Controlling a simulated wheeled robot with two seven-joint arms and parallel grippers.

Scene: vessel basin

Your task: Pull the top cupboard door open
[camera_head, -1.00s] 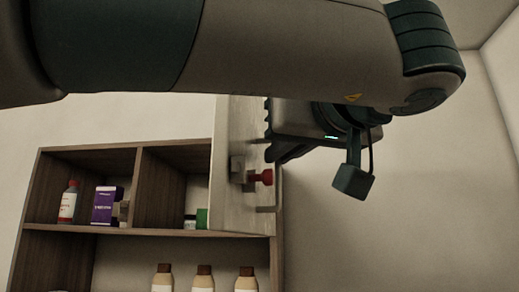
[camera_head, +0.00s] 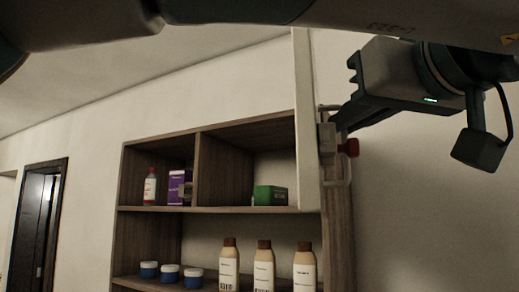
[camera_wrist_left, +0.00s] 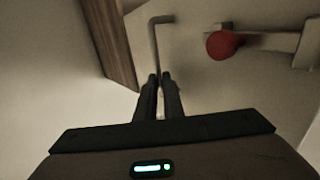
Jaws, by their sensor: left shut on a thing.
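The top cupboard door (camera_head: 306,110) is a pale panel standing open, seen nearly edge-on in the head view. Its outer face carries a metal bar handle (camera_head: 347,172) and a latch with a red knob (camera_head: 349,148). My left gripper (camera_head: 338,122) reaches in from the right side of the door. In the left wrist view, its two fingers (camera_wrist_left: 159,95) are shut on the lower end of the bar handle (camera_wrist_left: 155,45), with the red knob (camera_wrist_left: 222,44) to the right. My right gripper is in neither view.
The wooden cupboard (camera_head: 197,170) has open shelves. A bottle (camera_head: 150,187), a purple box (camera_head: 179,188) and a green box (camera_head: 270,195) stand on the upper shelf. A dark doorway (camera_head: 38,230) is far left.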

